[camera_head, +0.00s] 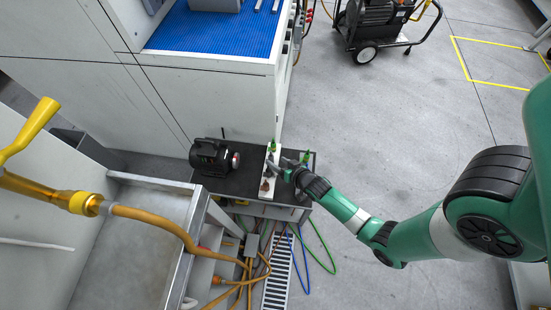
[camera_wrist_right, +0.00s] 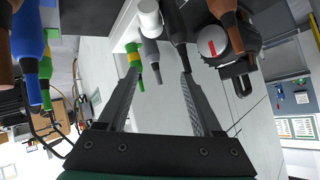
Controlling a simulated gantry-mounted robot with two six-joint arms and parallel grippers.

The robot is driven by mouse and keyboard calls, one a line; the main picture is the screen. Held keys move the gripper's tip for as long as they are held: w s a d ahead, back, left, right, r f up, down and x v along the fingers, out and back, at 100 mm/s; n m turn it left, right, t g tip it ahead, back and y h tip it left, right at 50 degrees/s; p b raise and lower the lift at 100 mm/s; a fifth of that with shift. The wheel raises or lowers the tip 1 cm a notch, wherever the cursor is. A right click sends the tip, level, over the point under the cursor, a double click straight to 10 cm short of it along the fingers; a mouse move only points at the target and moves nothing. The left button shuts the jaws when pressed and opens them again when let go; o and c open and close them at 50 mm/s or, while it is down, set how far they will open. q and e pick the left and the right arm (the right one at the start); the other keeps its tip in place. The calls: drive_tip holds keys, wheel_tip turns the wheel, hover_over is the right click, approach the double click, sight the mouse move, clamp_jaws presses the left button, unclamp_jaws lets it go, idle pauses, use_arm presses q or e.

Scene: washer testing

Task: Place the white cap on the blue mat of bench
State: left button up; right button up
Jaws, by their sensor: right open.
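The white cap (camera_wrist_right: 149,14) is probably the short white cylinder at the top of the right wrist view, beside a grey piece and a black one. I cannot make it out in the head view. The blue mat (camera_head: 210,30) lies on the bench at the top of the head view. My right gripper (camera_head: 283,164) is at the small black-topped table; it also shows in the right wrist view (camera_wrist_right: 159,77). Its two fingers are apart with nothing gripped between them, below the row of pieces in the picture. My left gripper is not in view.
The small table (camera_head: 240,184) carries a black motor-like unit (camera_head: 211,157) and a white strip (camera_head: 270,184) with green and brown pieces. Orange hoses (camera_head: 160,216) and a metal basin (camera_head: 130,240) are at left. Much of the mat is bare.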

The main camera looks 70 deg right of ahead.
drive_tip(key=p+v, duration=0.3)
drive_tip(key=v, duration=0.6)
drive_tip(key=shift+s+a+r, duration=0.15)
drive_tip(key=shift+s+a, duration=0.05)
drive_tip(key=shift+s, duration=0.1)
